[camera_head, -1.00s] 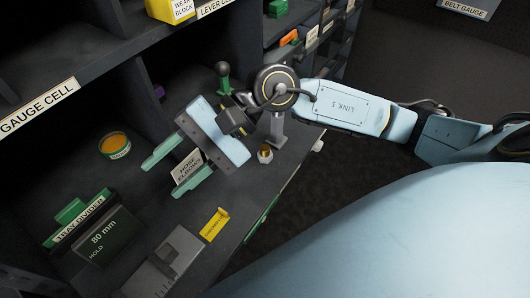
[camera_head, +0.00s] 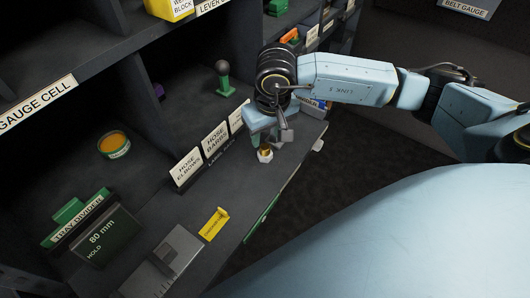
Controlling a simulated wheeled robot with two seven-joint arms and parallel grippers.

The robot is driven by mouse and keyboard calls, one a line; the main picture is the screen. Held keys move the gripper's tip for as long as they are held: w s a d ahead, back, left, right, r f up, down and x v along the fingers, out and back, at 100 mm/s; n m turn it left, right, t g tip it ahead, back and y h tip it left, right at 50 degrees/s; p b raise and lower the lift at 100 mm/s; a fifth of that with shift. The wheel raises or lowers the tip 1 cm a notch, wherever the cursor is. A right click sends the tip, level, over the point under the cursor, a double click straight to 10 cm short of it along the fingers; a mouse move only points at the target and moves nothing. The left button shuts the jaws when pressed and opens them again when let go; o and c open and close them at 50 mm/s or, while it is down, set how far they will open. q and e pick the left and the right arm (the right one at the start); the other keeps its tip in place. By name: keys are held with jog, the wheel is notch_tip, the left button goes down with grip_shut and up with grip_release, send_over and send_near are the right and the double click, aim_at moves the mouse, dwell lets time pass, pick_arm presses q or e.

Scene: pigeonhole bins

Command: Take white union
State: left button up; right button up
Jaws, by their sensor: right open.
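The white union (camera_head: 265,156) is a small pale hex-shaped fitting with a brass-coloured top, standing near the front edge of the shelf. My right gripper (camera_head: 266,141) is pointed down just behind and above it, open and apparently empty. One green finger shows just behind the union; the other is largely hidden by the gripper and wrist. I cannot tell whether the fingers touch the union. My left gripper is not in view.
Label cards (camera_head: 215,142) stand left of the gripper. Shelf between the cards and the bracket is clear.

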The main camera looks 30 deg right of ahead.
aim_at(265, 147)
jog(key=shift+w+a+f, duration=0.1)
jog(key=shift+w+f, duration=0.05)
jog(key=shift+f, duration=1.35)
jog(key=shift+w+f, duration=0.15)
jog(key=shift+f, duration=1.3)
jog(key=c, duration=0.9)
